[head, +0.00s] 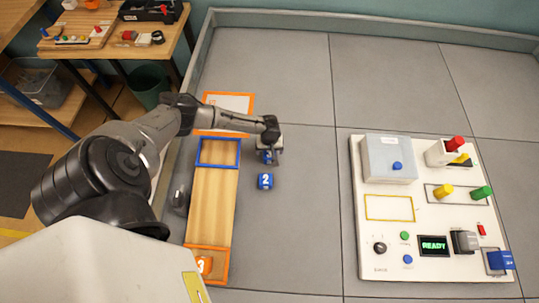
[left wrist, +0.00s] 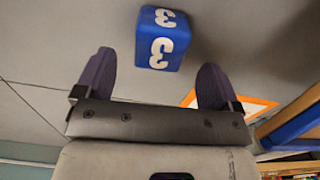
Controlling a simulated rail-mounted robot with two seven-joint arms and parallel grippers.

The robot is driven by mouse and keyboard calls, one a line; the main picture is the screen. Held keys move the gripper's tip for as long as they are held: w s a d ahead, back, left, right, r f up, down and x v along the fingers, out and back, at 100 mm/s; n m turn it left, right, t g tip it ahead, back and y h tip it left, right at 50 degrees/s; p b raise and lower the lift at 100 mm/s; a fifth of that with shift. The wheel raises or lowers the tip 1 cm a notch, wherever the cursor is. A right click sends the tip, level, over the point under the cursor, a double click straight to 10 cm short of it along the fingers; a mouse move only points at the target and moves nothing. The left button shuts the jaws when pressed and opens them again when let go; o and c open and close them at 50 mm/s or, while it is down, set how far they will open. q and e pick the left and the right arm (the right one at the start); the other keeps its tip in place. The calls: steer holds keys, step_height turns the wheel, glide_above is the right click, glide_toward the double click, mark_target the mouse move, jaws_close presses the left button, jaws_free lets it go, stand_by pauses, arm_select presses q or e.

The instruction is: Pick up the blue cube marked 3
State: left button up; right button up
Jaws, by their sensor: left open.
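The blue cube marked 3 (left wrist: 162,38) shows in the left wrist view just beyond my two fingertips, with room on both sides. In the head view, part of the blue cube (head: 267,157) shows under my left gripper (head: 268,148), which hides the rest. My left gripper is open and empty, and its dark fingers (left wrist: 156,60) are spread either side of the cube's line. I cannot tell whether the fingertips reach down past the cube's top. My right gripper is not in view.
A blue cube marked 2 (head: 265,181) sits close below the gripper. A control panel (head: 425,210) stands right.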

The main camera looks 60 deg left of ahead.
mark_target(269, 154)
arm_select(q)
steer(key=shift+f+b, duration=0.75)
steer(key=shift+f, duration=2.15)
steer(key=c, duration=1)
steer(key=shift+r, duration=0.15)
